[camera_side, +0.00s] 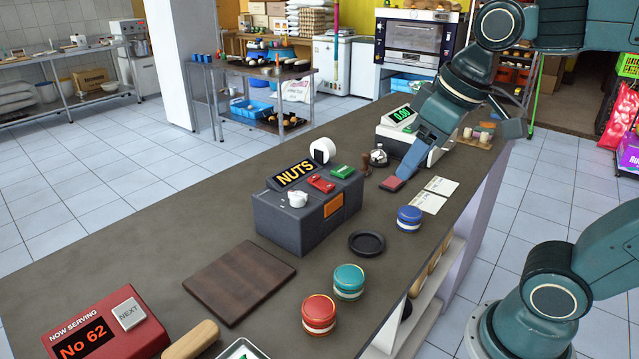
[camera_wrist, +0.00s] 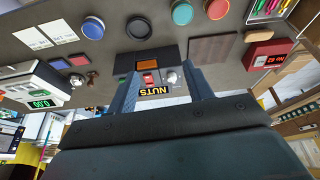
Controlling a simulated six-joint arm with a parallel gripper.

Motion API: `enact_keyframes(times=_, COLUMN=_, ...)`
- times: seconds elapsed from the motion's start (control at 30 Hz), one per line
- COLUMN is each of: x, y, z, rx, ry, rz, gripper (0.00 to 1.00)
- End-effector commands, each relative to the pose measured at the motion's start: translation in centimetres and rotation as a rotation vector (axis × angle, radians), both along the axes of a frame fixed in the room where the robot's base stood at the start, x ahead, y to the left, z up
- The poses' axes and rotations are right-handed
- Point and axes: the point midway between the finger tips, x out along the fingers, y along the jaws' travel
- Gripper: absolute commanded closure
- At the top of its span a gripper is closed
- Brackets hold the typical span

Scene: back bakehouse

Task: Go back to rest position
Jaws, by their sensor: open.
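My gripper (camera_side: 460,150) is raised over the far right part of the counter, by the scale. In the wrist view its two fingers (camera_wrist: 160,84) stand wide apart with nothing between them. The dark box with the NUTS sign (camera_side: 296,218) stands on the counter (camera_side: 150,245), apart from my gripper. It shows beyond and between the fingers in the wrist view (camera_wrist: 123,66). A red switch (camera_side: 321,183), a green switch (camera_side: 343,172) and a white knob (camera_side: 297,199) are on its top.
The scale (camera_side: 390,136) stands close to my gripper. A bell (camera_side: 378,157), red pad (camera_side: 392,184), blue tin (camera_side: 409,218), teal tin (camera_side: 349,282), red tin (camera_side: 319,314), black dish (camera_side: 367,243), brown board (camera_side: 238,282) and red number display (camera_side: 105,325) are on the counter.

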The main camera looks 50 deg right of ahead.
Motion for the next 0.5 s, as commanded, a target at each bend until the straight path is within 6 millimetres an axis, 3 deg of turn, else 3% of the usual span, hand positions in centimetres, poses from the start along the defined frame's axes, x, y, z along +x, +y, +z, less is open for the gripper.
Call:
enact_keyframes(times=0.2, x=-3.6, y=-0.2, z=-2.3, rx=0.017, ry=-0.068, rz=-0.045, gripper=0.49)
enact_keyframes(times=0.5, x=-5.2, y=-0.2, z=-3.8, rx=0.028, ry=-0.104, rz=-0.069, gripper=0.49)
